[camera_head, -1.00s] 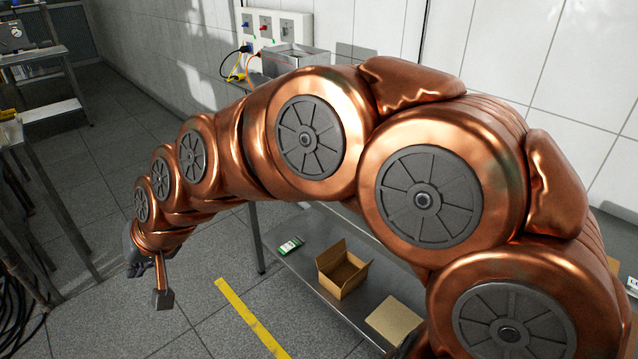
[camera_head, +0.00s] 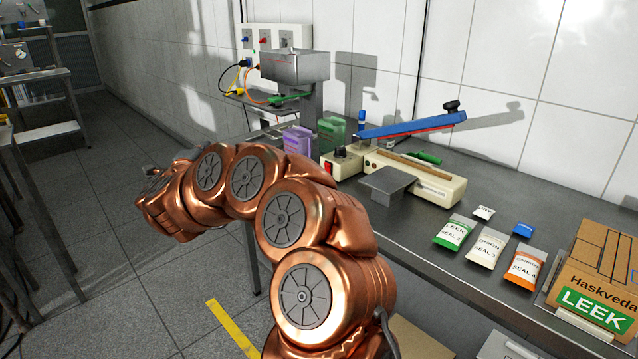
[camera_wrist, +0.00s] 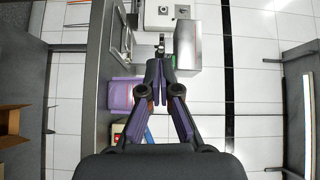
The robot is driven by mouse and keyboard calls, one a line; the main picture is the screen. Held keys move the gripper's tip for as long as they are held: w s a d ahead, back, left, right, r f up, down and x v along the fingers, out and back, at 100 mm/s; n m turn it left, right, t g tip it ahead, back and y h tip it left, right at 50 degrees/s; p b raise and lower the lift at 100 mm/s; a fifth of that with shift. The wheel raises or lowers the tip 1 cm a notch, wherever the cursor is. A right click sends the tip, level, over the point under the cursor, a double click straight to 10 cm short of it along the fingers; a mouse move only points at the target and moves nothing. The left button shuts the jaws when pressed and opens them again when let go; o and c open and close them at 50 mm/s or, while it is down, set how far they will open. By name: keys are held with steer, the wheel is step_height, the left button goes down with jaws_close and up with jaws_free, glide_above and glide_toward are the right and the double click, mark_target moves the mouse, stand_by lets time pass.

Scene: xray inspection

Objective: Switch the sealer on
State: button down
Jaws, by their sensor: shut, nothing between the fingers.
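The sealer (camera_head: 440,187) is a cream unit on the steel bench, with a long blue lever arm (camera_head: 410,126) raised at a slant above it. A red rocker switch (camera_head: 328,168) sits on the left end of its body, beside a black knob (camera_head: 340,152). I cannot tell the switch's position. In the head view my copper arm reaches left, off the bench front, and its end hides most of my gripper. In the wrist view my gripper (camera_wrist: 163,98) is shut and empty, with its purple-padded fingertips together, apart from the sealer.
Purple (camera_head: 298,140) and green (camera_head: 331,134) containers stand left of the sealer. A steel box (camera_head: 295,66) stands near wall sockets (camera_head: 275,40). Pouches (camera_head: 455,232) and a LEEK carton (camera_head: 595,280) lie to the right. The floor left of the bench is open.

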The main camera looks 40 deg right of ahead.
mark_target(326, 166)
steer(key=s+d+f+m+g+h+b, duration=0.4)
steer(key=s+d+f+m+g+h, duration=0.3)
steer(key=s+d+f+m+g, duration=0.3)
steer(key=s+d+f+g, duration=0.2)
steer(key=s+g, duration=0.1)
steer(key=s, duration=0.1)
steer(key=shift+d, duration=0.2)
steer(key=d, duration=0.4)
steer(key=d+r, duration=0.1)
steer(key=d, duration=0.4)
steer(key=d+r+b, duration=0.1)
steer(key=d, duration=0.3)
steer(key=shift+d, duration=0.4)
steer(key=shift+f, duration=0.1)
